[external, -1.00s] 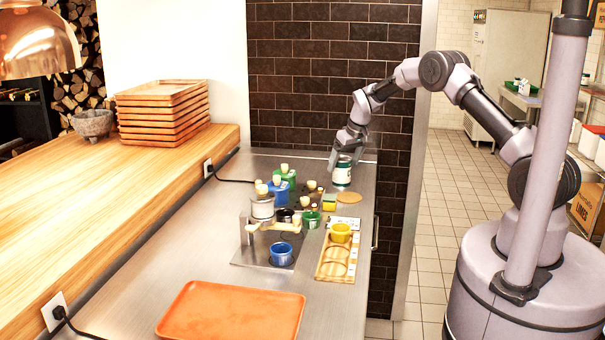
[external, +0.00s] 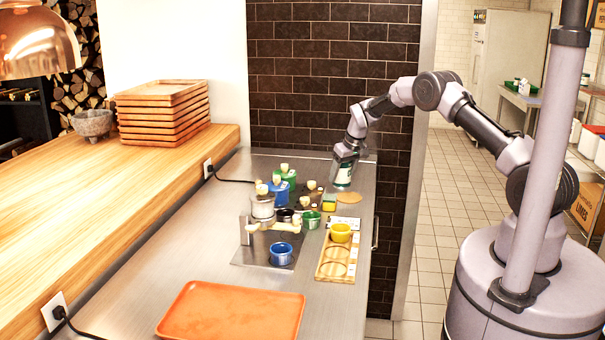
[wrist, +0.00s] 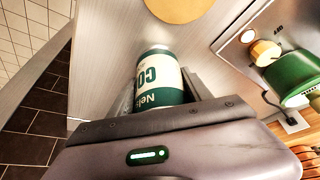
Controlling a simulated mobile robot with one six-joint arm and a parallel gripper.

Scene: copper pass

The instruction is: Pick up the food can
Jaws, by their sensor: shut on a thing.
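The food can (external: 343,174) has a green and white label and stands at the far right end of the steel counter. In the wrist view the can (wrist: 159,77) sits between the two fingers, with its lettering partly hidden by my gripper. My gripper (external: 346,162) reaches down over the can from above and is shut on it. It also shows in the wrist view (wrist: 160,92). I cannot tell whether the can's base touches the counter.
A round tan board (external: 349,196) and a yellow-green sponge (external: 329,202) lie close in front. Green (external: 285,178) and blue (external: 278,193) pots stand to the left. A wooden rack (external: 336,262) and an orange tray (external: 231,312) are nearer. A brick wall (external: 330,70) rises behind.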

